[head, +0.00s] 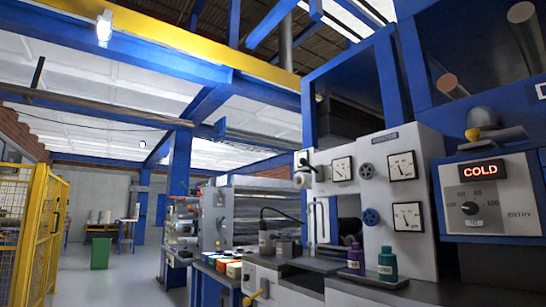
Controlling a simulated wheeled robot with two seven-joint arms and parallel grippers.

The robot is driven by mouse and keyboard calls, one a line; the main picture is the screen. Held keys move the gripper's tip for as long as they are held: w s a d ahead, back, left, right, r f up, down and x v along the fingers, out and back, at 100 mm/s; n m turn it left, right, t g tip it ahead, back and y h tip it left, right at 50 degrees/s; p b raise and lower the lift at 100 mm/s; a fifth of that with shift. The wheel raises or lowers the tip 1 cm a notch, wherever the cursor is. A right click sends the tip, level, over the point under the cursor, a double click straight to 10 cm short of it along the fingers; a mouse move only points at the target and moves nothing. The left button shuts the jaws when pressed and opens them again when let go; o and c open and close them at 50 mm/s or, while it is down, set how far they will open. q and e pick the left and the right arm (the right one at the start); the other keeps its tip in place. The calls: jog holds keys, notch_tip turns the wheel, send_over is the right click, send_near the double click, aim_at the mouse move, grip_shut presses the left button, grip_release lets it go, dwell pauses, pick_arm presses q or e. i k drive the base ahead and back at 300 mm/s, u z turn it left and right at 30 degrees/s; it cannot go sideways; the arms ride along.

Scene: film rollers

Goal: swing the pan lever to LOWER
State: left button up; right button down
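A small lever with a yellow grip (257,295) shows at the bottom, on the front of the machine's bench, below a row of small colored tubs. A second yellow knob (473,133) sits on top of the control box at the right, beside a pale flat part. I cannot read a LOWER mark on either, and I cannot tell which is the pan lever. Neither of my grippers is in view.
A control box (487,200) reads COLD. Purple (356,260) and green (386,264) bottles stand on the bench. A yellow fence (40,225) stands at the left, with open floor (115,280) beside it.

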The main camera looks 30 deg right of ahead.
aim_at(303, 162)
jog(key=z, duration=0.4)
jog(key=i, duration=0.95)
jog(key=z, duration=0.65)
